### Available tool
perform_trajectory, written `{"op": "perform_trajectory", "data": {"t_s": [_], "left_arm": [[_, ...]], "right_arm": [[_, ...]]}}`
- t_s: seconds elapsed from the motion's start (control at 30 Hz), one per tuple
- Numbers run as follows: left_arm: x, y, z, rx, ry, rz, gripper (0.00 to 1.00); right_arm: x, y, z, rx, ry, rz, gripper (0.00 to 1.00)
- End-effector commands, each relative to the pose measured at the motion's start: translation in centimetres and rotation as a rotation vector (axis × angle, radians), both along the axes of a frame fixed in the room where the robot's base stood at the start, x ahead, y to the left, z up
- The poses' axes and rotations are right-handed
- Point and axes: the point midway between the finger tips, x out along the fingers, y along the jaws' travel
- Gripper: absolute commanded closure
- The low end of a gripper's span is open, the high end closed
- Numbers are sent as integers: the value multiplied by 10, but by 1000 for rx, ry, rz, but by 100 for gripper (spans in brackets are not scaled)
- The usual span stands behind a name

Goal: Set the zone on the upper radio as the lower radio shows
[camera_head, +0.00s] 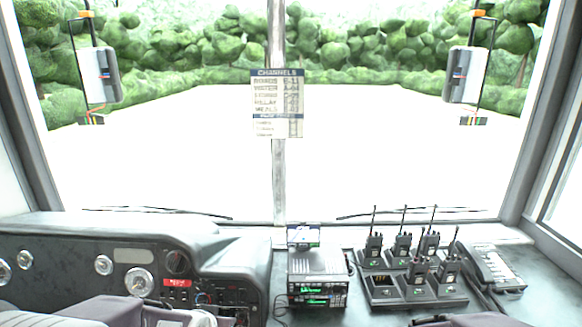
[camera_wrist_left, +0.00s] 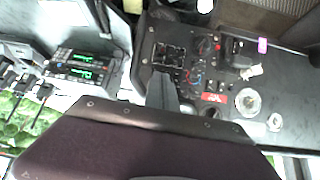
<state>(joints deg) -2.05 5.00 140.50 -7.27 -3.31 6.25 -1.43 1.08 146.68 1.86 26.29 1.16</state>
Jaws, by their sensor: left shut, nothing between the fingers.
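Two radios stand stacked in the middle of the dash. In the head view the upper radio (camera_head: 318,289) and the lower radio (camera_head: 318,301) each have a lit green display, too small to read. Both radios also show at the left of the left wrist view (camera_wrist_left: 80,65), where the picture is turned and the digits are blurred. My left gripper (camera_wrist_left: 163,90) is shut and empty, over the dash panel and apart from the radios. Its fingers are not clear in the head view. My right gripper's fingers are not in view.
A charger tray (camera_head: 385,293) with several handheld radios stands right of the stack, and a desk phone (camera_head: 492,265) is beyond it. A channels sheet (camera_head: 278,103) hangs on the windscreen post. Gauges and a switch panel (camera_head: 215,297) lie to the left.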

Motion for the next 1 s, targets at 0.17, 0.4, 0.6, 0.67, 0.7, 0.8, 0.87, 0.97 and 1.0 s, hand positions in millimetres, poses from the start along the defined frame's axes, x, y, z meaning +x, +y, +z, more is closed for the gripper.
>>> {"op": "perform_trajectory", "data": {"t_s": [0.17,0.4,0.6,0.67,0.7,0.8,0.87,0.97,1.0], "left_arm": [[-107,9,-42,-16,380,81,100],[-152,6,-53,-16,562,72,100],[-151,6,-53,-15,559,70,100],[-151,6,-53,-15,558,70,100],[-151,6,-53,-15,558,70,100],[-151,6,-53,-15,557,70,100],[-151,6,-53,-15,557,70,100],[-150,6,-53,-15,557,70,100],[-150,6,-53,-15,557,70,100]], "right_arm": [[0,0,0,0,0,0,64],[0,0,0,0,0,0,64],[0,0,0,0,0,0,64],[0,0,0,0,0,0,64],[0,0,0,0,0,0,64],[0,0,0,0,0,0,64],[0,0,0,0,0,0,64],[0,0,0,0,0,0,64],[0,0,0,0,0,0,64]]}}
